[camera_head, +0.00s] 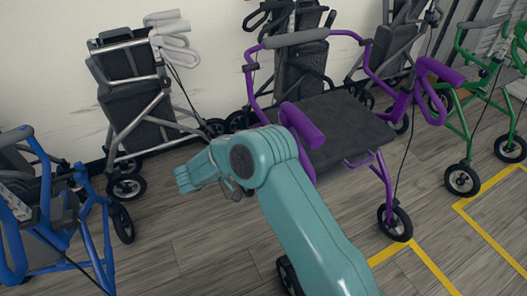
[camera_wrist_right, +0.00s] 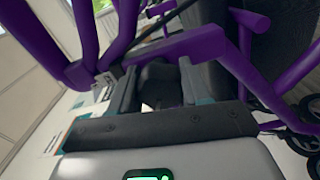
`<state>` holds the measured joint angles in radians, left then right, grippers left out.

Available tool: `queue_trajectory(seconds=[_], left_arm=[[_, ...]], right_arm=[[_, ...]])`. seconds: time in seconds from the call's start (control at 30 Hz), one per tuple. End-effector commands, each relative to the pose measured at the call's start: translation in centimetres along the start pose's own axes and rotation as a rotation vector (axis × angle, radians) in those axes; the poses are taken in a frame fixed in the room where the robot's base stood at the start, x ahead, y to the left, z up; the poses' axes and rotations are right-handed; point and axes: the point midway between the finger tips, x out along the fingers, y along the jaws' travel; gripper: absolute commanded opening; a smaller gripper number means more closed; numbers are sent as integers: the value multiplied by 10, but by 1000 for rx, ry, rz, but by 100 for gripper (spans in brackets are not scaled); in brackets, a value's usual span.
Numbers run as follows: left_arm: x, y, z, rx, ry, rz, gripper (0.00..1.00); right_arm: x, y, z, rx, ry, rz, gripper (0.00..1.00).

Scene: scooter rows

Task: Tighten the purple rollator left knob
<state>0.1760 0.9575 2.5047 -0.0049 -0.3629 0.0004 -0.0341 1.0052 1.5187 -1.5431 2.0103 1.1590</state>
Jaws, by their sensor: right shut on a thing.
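The purple rollator (camera_head: 375,150) stands upright right of centre in the head view, with a dark seat and purple handles. In the right wrist view its purple tubes (camera_wrist_right: 195,44) cross the picture close in front of my right gripper (camera_wrist_right: 158,92). The gripper's two fingers are shut on a dark knob (camera_wrist_right: 158,78) just below a purple bar. The knob's far side is hidden. In the head view my teal right arm reaches in front of the rollator's left part, and the fingers and knob cannot be made out. My left gripper is not in view.
A blue rollator (camera_head: 62,215) stands at the left. A grey rollator (camera_head: 135,95) stands by the wall behind my arm. A green rollator (camera_head: 485,105) is at the right, near yellow floor lines (camera_head: 490,238). Grey floor between the blue and purple rollators is clear.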

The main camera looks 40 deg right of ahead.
Motion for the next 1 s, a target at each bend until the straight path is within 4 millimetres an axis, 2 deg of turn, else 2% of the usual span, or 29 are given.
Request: queue_trajectory(seconds=[0.6, 1.0], left_arm=[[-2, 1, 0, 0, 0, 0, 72], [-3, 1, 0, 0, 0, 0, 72]], right_arm=[[1, 4, -3, 597, 4, -4, 16], [2, 6, -3, 931, 3, -2, 16]])
